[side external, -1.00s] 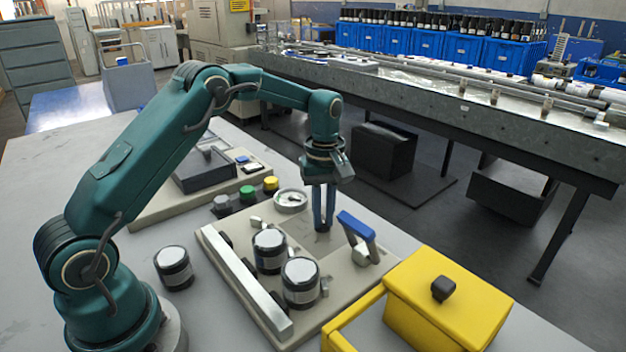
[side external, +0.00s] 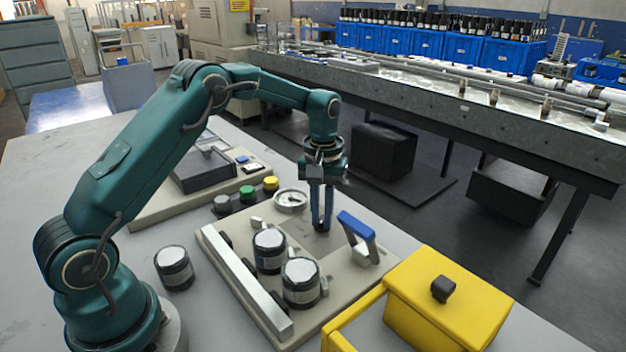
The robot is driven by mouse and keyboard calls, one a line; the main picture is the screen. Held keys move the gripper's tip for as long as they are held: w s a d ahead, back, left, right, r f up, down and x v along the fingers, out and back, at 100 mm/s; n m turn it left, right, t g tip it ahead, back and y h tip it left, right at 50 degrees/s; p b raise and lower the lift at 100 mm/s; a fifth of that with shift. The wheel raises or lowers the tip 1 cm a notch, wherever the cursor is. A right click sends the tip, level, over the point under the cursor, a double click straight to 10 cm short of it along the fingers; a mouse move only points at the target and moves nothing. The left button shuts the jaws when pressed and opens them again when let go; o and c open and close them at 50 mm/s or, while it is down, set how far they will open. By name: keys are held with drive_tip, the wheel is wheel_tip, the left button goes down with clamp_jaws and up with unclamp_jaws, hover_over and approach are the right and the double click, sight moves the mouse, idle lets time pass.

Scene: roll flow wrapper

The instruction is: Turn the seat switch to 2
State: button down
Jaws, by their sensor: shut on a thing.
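My gripper (side external: 321,226) points straight down at the back right part of the beige base plate (side external: 293,238). Its blue fingers are close together and shut on the small seat switch at the plate's surface. The switch is almost wholly hidden by the fingertips, so its pointer and any number marks cannot be read.
A round dial gauge (side external: 291,200) is just left of the fingers. A blue-handled lever (side external: 357,226) stands close on the right. Two white-topped jars (side external: 301,283) and a metal bar (side external: 243,285) are in front. A yellow box (side external: 446,298) is at front right.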

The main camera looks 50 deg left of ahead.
sight(321, 220)
idle(0.3)
drive_tip(key=c, duration=0.9)
unclamp_jaws()
drive_tip(key=shift+o, duration=0.2)
drive_tip(key=shift+r, duration=2.6)
